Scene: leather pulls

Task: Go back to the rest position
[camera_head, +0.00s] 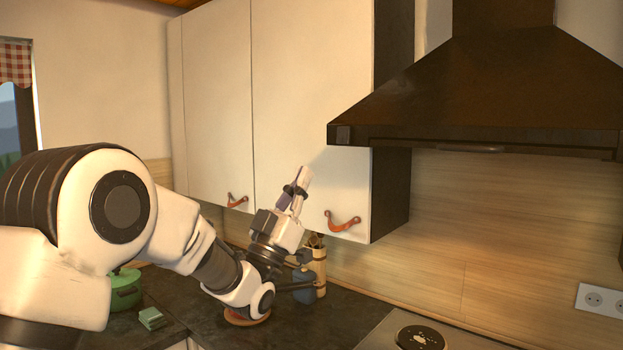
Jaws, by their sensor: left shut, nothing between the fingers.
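My left arm comes in from the left and reaches over the counter. My left gripper (297,188) is shut and empty, pointing up in front of the white wall cabinet (310,110). It is apart from the leather pull (343,221) on the right door, which lies to its right. A second leather pull (236,201) is on the left door, to the left of the gripper. Both cabinet doors look closed. My right gripper is not in view.
The dark counter (330,317) runs below. On it are a green pot (124,289), a small green block (151,318), a utensil holder (319,268) and a blue jar (304,286), close behind my left wrist. A dark range hood (490,90) juts out at right.

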